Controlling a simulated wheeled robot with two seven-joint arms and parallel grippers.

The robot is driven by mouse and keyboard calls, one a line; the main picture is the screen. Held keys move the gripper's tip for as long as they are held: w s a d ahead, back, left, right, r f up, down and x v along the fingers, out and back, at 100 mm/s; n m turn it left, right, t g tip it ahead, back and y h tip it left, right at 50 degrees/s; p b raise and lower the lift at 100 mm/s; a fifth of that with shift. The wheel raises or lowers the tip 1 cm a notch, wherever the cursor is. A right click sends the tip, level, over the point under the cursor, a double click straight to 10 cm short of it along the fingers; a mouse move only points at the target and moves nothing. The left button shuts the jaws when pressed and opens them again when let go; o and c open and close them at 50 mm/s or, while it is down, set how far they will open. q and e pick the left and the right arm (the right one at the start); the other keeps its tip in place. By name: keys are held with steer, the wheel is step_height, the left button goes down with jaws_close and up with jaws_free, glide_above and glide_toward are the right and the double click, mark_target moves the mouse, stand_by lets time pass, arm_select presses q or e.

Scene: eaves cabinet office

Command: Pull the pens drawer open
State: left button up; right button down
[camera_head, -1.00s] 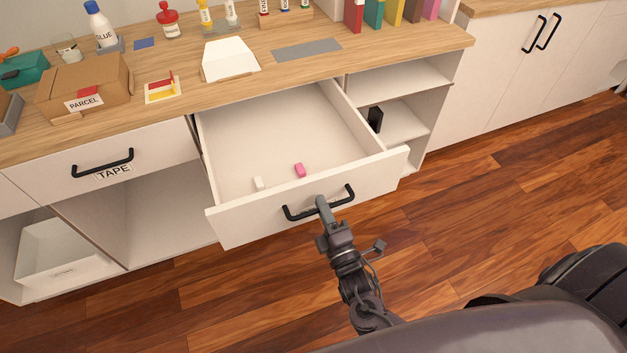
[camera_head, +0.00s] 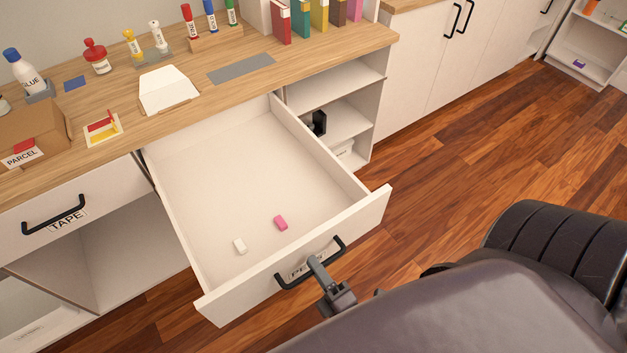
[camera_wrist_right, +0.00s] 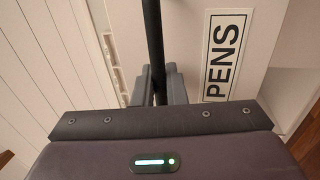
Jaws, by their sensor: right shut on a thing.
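The pens drawer (camera_head: 372,213) stands pulled well out of the cabinet in the head view. My right gripper (camera_head: 316,264) is shut on that handle. In the right wrist view the handle (camera_wrist_right: 153,40) runs between the fingers (camera_wrist_right: 158,84), beside the PENS label (camera_wrist_right: 222,55). In the head view the label is partly hidden by the gripper. My left gripper is not in view.
The tape drawer (camera_head: 110,195) is closed at the left. The wooden worktop (camera_head: 215,95) above holds a parcel box (camera_head: 35,130), a glue bottle (camera_head: 27,72), markers and books. Open shelves (camera_head: 340,120) are to the right. Wooden floor (camera_head: 440,170) is clear at the right.

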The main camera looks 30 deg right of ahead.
steer(key=c, duration=1.6)
jaws_free()
steer(key=shift+o, duration=0.2)
steer(key=shift+s, duration=0.1)
steer(key=s+f+b, duration=0.1)
steer(key=s, duration=0.6)
steer(key=shift+s+f+b, duration=0.25)
steer(key=shift+b, duration=0.15)
steer(key=shift+d, duration=0.15)
